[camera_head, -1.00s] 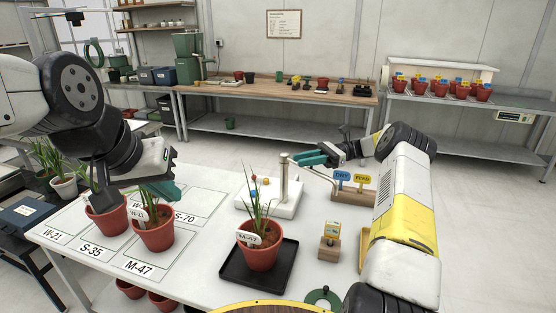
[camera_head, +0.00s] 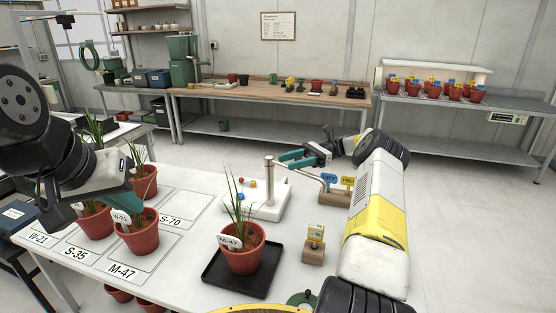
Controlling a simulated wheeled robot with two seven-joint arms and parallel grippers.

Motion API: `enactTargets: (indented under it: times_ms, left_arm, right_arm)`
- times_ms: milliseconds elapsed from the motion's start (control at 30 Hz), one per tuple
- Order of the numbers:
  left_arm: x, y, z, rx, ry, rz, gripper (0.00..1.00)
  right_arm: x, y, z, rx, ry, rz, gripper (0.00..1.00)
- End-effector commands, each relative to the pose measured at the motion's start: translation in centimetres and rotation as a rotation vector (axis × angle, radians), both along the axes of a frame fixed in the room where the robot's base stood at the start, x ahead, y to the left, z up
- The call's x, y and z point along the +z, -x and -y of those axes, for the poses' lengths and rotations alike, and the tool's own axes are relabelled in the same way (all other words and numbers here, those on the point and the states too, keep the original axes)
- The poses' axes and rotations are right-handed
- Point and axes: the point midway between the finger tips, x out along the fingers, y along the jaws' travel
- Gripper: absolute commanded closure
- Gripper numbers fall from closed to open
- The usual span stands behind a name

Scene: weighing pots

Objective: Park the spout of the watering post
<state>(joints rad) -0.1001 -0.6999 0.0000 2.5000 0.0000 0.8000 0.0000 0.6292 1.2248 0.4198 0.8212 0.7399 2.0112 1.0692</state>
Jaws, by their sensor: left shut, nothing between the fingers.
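The watering post (camera_head: 269,185) is a thin metal upright on a white base (camera_head: 270,209) with small red, yellow and blue parts. Its thin spout (camera_head: 313,178) reaches right from near the top, then bends down towards the tags. My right gripper (camera_head: 284,160), with teal fingers, is at the spout close beside the post's top. I cannot tell whether its fingers grip the spout. My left gripper (camera_head: 124,203) is shut and empty, over the potted plants at the left. Its fingertips overlap the pots in the picture.
Several red pots stand on the labelled mats, including one on the M-47 mat (camera_head: 150,262). Another pot (camera_head: 243,262) sits in a black tray (camera_head: 216,281). Blue DRY (camera_head: 329,179) and yellow FEED (camera_head: 349,183) tags stand right of the post. A wooden block (camera_head: 313,256) is nearer.

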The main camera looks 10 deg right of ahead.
Motion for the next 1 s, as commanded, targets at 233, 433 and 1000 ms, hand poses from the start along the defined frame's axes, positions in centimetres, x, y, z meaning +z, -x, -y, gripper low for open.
enactTargets:
  times_ms: [233, 433, 1000]
  left_arm:
    - [0.0, 0.0, 0.0, 0.0, 0.0, 0.0, 1.0]
    - [0.0, 0.0, 0.0, 0.0, 0.0, 0.0, 1.0]
    - [0.0, 0.0, 0.0, 0.0, 0.0, 0.0, 1.0]
  right_arm:
    - [0.0, 0.0, 0.0, 0.0, 0.0, 0.001, 0.54]
    - [1.2, 0.0, 0.0, -0.001, 0.0, 0.003, 0.54]
    - [4.1, 5.6, -2.0, 0.001, 0.001, -0.003, 0.54]
